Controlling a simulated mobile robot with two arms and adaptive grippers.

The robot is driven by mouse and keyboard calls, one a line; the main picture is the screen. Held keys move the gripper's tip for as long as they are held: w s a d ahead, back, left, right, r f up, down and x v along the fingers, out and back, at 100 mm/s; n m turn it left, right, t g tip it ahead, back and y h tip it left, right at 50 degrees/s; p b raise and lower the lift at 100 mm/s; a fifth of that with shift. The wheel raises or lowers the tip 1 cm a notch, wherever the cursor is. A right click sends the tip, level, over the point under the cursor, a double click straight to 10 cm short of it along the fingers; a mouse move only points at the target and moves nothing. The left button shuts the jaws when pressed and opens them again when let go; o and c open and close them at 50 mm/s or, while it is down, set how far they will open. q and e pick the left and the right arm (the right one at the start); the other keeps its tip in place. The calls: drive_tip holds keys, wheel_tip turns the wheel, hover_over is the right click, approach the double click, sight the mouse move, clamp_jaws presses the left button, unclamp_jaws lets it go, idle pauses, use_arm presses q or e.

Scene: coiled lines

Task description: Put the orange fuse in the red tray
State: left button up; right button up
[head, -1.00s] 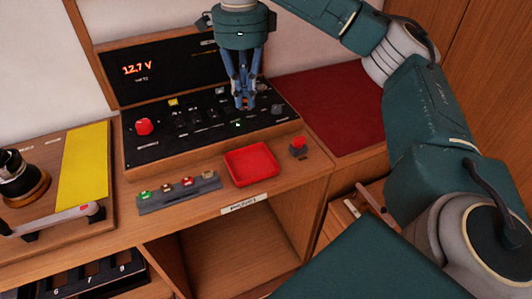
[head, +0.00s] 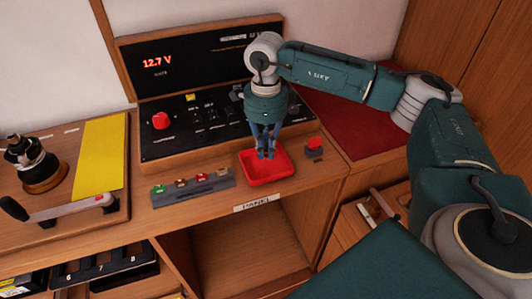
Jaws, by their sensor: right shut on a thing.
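The red tray (head: 285,172) sits on the wooden desk in front of the black panel. My right gripper (head: 266,156) points down over the tray, its fingertips at or just above the inside of it. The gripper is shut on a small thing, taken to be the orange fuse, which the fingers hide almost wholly. I cannot tell whether it touches the tray floor. My left gripper is out of view.
A grey rack (head: 194,188) with several coloured fuses lies left of the tray. A small red-topped block (head: 314,147) stands to its right. Behind is the panel with a red knob (head: 161,120). A lever (head: 60,209) is at far left.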

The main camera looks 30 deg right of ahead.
sight(266, 152)
wheel_tip(266, 152, down, 2)
drive_tip(key=shift+f, duration=0.35)
drive_tip(key=o, duration=0.7)
drive_tip(key=shift+c, duration=0.2)
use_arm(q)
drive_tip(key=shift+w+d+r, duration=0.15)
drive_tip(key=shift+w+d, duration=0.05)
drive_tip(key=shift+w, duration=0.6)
use_arm(e)
drive_tip(key=shift+r, duration=0.35)
use_arm(q)
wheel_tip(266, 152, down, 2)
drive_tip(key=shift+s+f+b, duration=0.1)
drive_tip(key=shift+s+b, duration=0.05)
drive_tip(key=shift+b, duration=0.95)
use_arm(e)
wheel_tip(266, 152, up, 12)
drive_tip(key=shift+f, duration=0.2)
